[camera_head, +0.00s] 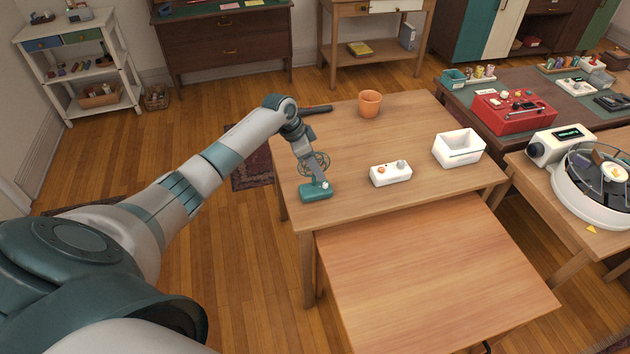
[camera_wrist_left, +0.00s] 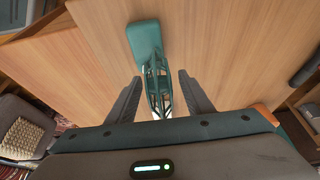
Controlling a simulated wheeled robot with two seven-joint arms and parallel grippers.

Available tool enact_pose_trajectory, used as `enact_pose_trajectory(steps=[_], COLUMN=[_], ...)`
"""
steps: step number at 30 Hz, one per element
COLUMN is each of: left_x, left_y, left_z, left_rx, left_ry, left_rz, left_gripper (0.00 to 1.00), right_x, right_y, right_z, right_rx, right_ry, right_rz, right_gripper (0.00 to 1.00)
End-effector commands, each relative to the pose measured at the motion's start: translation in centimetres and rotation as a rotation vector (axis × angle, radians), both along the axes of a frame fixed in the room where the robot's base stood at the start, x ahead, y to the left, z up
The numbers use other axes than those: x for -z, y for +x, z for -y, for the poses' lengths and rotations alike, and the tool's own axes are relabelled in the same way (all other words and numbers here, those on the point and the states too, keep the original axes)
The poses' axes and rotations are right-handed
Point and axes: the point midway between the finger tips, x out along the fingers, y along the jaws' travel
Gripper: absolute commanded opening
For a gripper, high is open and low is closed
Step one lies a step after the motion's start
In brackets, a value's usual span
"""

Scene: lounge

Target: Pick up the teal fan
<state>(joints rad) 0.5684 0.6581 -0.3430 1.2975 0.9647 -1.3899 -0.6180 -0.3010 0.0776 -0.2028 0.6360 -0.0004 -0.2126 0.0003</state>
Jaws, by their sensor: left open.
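The teal fan stands on the wooden table in the head view, with its teal base (camera_head: 316,193) near the table's left edge and its round wire cage above. My left gripper (camera_head: 312,168) is at the fan, reaching down over the cage and partly hiding it. In the left wrist view the teal base (camera_wrist_left: 145,39) lies beyond the fingertips, and the cage (camera_wrist_left: 155,78) is between the two fingers of my left gripper (camera_wrist_left: 160,77). The fingers are open, with a gap visible on each side of the cage. My right gripper is not in view.
An orange pot (camera_head: 370,103), a white box with knobs (camera_head: 391,174) and a white open bin (camera_head: 458,148) stand on the same table. A dark rod-like item (camera_head: 317,109) lies at its back left edge. A bare lower table (camera_head: 430,280) is in front.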

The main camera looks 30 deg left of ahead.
Motion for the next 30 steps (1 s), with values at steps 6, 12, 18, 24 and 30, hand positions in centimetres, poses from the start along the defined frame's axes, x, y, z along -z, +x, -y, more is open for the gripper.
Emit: enact_pose_trajectory(steps=[6, 12, 18, 24, 30], left_x=[2.1, 2.6, 2.6, 2.6, 2.6], left_y=[0.8, 0.9, 0.9, 0.9, 0.9], left_z=[0.7, 0.7, 0.7, 0.7, 0.7], left_rx=[0.000, 0.001, 0.001, 0.001, 0.001], left_ry=[-0.001, 0.001, 0.001, 0.001, 0.001], left_rz=[-0.001, -0.001, -0.001, -0.001, -0.001], left_gripper=[0.47, 0.47, 0.47, 0.37, 0.00], right_x=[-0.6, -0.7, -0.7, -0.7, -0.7], right_y=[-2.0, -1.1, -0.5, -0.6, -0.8], right_z=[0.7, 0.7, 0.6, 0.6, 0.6], right_rx=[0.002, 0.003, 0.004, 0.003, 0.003], right_ry=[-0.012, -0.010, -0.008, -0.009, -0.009], right_rz=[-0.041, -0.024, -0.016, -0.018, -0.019], right_gripper=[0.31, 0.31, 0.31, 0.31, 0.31])
